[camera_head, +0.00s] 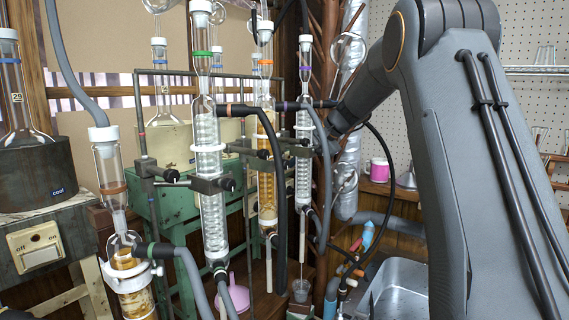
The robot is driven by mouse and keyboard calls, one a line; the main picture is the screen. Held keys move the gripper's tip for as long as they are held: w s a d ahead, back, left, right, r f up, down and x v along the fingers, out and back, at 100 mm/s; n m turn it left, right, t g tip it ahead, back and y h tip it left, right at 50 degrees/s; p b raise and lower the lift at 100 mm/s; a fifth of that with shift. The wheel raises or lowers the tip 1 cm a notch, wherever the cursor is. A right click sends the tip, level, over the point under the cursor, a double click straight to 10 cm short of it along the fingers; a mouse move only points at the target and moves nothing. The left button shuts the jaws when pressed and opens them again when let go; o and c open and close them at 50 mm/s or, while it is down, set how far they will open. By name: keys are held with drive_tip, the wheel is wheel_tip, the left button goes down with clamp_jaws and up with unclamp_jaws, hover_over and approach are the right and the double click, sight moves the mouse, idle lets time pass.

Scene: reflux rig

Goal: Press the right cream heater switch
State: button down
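A cream switch plate (36,246) marked "off" and "on" is on the front of a grey box at the far left, below a dark heating mantle (42,172) marked "cool". It is the only switch I can make out, and I cannot tell whether it is the right one. My arm comes in from the right and reaches back toward the condensers. Its far end passes behind glassware and hoses near the middle. My gripper's fingers do not show. I see no contact between my arm and the switch.
Several glass condensers, including a clear one (208,150) and one with amber liquid (266,170), stand clamped in the middle. Grey and black hoses loop among them. A metal sink (398,290) is at lower right. A pink mug (379,170) stands behind.

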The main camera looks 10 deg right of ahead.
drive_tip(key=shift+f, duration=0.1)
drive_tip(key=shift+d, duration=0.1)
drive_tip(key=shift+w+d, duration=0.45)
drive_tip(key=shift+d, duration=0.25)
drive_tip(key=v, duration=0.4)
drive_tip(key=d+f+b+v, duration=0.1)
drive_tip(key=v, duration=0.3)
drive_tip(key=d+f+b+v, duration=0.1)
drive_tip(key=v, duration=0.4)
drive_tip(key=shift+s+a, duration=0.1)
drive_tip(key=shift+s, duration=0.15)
